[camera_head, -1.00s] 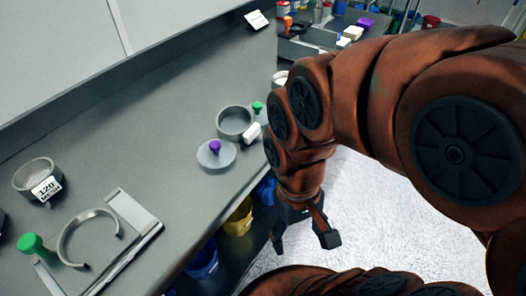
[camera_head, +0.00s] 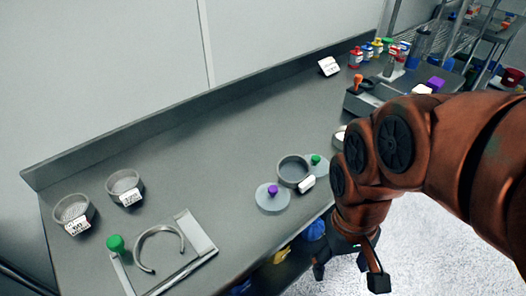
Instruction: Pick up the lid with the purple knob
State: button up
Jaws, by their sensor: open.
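The lid with the purple knob (camera_head: 272,199) lies flat on the grey bench near its front edge, knob up. A grey ring-shaped pan (camera_head: 293,171) stands just behind and right of it. A lid with a green knob (camera_head: 315,160) is right of that pan, partly hidden by it and a white label. My gripper (camera_head: 348,274) hangs off the bench's front edge, to the right of and lower in the picture than the purple-knob lid. Its fingers are apart and empty, touching nothing.
Two labelled sieves (camera_head: 123,187) stand on the bench at left. A sifter stand with an open ring and a green knob (camera_head: 116,244) is at front left. A white label block (camera_head: 306,185) sits beside the pan. The bench (camera_head: 215,150) is clear in the middle and back.

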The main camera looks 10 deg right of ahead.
aim_at(272, 196)
jog(key=z, duration=0.8)
jog(key=k, duration=1.1)
jog(key=u, duration=1.4)
